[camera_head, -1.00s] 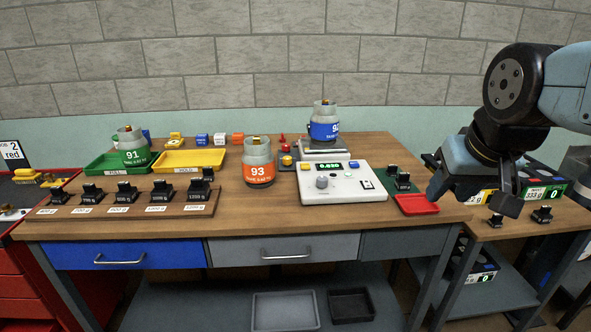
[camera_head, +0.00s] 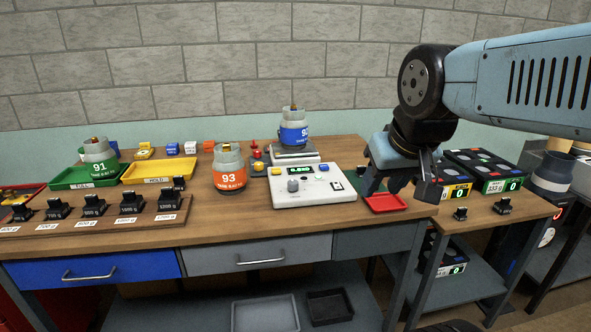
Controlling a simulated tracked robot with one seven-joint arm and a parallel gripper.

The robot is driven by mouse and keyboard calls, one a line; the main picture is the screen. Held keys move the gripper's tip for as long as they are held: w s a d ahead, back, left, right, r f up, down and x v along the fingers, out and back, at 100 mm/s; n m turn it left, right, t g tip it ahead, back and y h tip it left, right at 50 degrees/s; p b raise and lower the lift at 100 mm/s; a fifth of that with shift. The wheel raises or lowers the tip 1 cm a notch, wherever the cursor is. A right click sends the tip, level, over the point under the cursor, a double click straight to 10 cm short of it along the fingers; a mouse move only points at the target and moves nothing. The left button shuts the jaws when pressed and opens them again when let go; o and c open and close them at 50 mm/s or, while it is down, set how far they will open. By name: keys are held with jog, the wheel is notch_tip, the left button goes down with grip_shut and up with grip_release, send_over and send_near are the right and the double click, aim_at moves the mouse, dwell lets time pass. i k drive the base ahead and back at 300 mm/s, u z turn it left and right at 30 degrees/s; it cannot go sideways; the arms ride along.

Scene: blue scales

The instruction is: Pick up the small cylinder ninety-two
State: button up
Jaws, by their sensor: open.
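The small cylinder with the blue band (camera_head: 293,132) stands upright on the weighing plate of the scale (camera_head: 312,185). Its label shows a 9 and part of a second digit, cut off at the band's right edge. My gripper (camera_head: 405,190) hangs to the right of the scale, over the red tray area, with its fingers pointing down. It is open and nothing shows between its fingers. It is well apart from the blue-banded cylinder.
Cylinder 93 (camera_head: 229,172), orange-banded, stands left of the scale. Cylinder 91 (camera_head: 97,163), green-banded, is at the green tray (camera_head: 62,181). A yellow tray (camera_head: 150,177), a red tray (camera_head: 386,203) and a rack of black weights (camera_head: 93,207) share the table.

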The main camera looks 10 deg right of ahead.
aim_at(294, 124)
jog(key=u, duration=0.35)
jog(key=i, duration=1)
jog(key=z, duration=0.4)
